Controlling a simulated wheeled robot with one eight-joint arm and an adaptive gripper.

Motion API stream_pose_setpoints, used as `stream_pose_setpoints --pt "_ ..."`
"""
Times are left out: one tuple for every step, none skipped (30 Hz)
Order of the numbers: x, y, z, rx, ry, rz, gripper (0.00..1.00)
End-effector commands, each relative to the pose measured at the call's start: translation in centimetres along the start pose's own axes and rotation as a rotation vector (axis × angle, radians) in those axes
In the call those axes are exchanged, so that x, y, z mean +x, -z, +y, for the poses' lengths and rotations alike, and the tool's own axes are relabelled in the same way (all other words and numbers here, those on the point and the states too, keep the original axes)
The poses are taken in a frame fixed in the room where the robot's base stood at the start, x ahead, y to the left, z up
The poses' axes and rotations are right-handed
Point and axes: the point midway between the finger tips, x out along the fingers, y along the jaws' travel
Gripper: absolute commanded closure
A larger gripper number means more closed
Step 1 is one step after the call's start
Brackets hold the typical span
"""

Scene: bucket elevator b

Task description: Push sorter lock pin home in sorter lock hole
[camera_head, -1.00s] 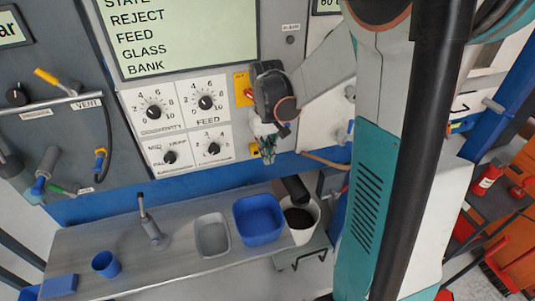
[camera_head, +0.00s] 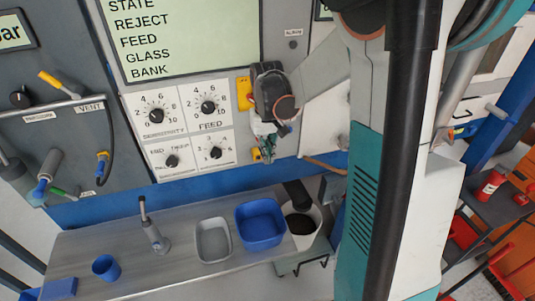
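My gripper (camera_head: 265,148) is in front of the machine's front panel, to the right of the dials and just above the blue rail. Its fingers point down and are small and partly dark, so I cannot tell whether they are open or shut. A small yellow part (camera_head: 256,154) shows right at the fingertips; whether it is held or only behind them is unclear. A yellow plate (camera_head: 244,94) on the panel is partly hidden behind my wrist. I cannot make out the sorter lock pin or the sorter lock hole for certain.
The panel carries several dials (camera_head: 208,107) and a large display (camera_head: 185,35). Below, a grey bench (camera_head: 100,250) holds a grey tray (camera_head: 213,257), a blue bin (camera_head: 260,241) and a blue cup (camera_head: 105,267). A white bucket (camera_head: 316,240) stands at its right end.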

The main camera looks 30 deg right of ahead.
Motion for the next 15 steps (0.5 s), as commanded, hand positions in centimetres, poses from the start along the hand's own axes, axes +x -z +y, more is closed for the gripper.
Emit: stream_pose_setpoints --pt "0.0 0.1 0.0 0.0 0.0 0.0 1.0" --pt "0.0 0.2 0.0 0.0 0.0 0.0 1.0" --pt "0.0 0.3 0.0 0.0 0.0 0.0 1.0" --pt "0.0 0.3 0.0 0.0 0.0 0.0 1.0" --pt "0.0 0.4 0.0 0.0 0.0 0.0 1.0" --pt "0.0 0.5 0.0 0.0 0.0 0.0 1.0" --pt "0.0 0.6 0.0 0.0 0.0 0.0 1.0" --pt "0.0 0.7 0.0 0.0 0.0 0.0 1.0" --pt "0.0 0.7 0.0 0.0 0.0 0.0 1.0" --pt "0.0 0.8 0.0 0.0 0.0 0.0 1.0" --pt "0.0 0.9 0.0 0.0 0.0 0.0 1.0" --pt "0.0 1.0 0.0 0.0 0.0 0.0 1.0" --pt "0.0 1.0 0.0 0.0 0.0 0.0 1.0" --pt "0.0 1.1 0.0 0.0 0.0 0.0 1.0" --pt "0.0 1.2 0.0 0.0 0.0 0.0 1.0"
